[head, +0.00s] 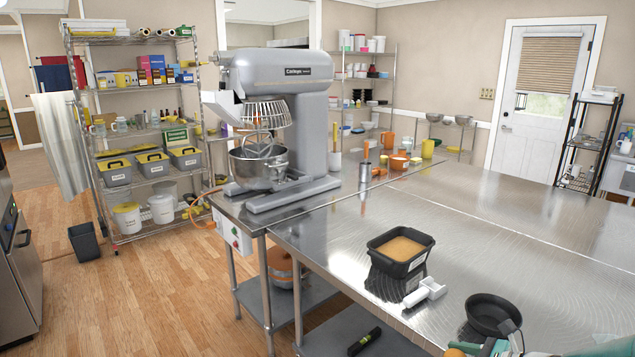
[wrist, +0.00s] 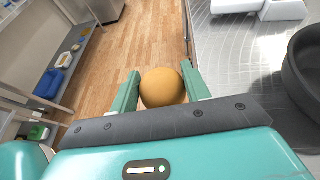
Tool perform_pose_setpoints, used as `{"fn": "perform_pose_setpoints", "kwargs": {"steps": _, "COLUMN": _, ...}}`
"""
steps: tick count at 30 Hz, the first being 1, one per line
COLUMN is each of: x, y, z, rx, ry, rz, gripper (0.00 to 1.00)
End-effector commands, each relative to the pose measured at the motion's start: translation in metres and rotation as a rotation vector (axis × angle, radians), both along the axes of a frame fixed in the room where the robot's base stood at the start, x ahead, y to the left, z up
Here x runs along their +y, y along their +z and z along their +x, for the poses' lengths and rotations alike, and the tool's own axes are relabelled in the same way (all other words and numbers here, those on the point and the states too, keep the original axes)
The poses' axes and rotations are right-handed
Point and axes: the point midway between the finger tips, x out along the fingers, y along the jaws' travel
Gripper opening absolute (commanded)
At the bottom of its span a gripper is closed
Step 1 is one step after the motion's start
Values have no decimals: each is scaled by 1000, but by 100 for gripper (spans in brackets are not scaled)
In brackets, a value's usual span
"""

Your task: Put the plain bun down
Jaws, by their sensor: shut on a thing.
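The plain bun (wrist: 162,88) is a smooth round golden-brown ball. In the wrist view it sits between the two teal fingers of my gripper (wrist: 159,72), which are shut on it. The wrist view shows wood floor behind the bun, with the steel table's edge to the right. In the head view only a small part of the bun (head: 455,351) shows at the bottom edge, near the table's front edge. Most of my gripper is cut off there.
A dark round bowl (head: 492,312) stands on the steel table (head: 500,230), right of my gripper. A white tool (head: 425,291) and a black tub with orange contents (head: 402,262) are farther back. A large mixer (head: 275,110) stands at the back left. The table's right side is clear.

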Motion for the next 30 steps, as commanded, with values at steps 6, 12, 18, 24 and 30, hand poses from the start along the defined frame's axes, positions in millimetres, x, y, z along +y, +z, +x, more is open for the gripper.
{"fn": "perform_pose_setpoints", "kwargs": {"steps": 6, "x": 98, "y": -66, "z": 22, "rx": 6, "ry": 92, "rz": 9, "gripper": 24}}
{"fn": "perform_pose_setpoints", "kwargs": {"steps": 12, "x": 150, "y": -102, "z": 36, "rx": 2, "ry": 136, "rz": 3, "gripper": 24}}
{"fn": "perform_pose_setpoints", "kwargs": {"steps": 18, "x": 162, "y": -111, "z": 40, "rx": -1, "ry": 144, "rz": 0, "gripper": 24}}
{"fn": "perform_pose_setpoints", "kwargs": {"steps": 24, "x": 169, "y": -109, "z": 41, "rx": -2, "ry": 97, "rz": 16, "gripper": 24}}
{"fn": "perform_pose_setpoints", "kwargs": {"steps": 30, "x": 175, "y": -106, "z": 43, "rx": -5, "ry": -66, "rz": 36, "gripper": 24}}
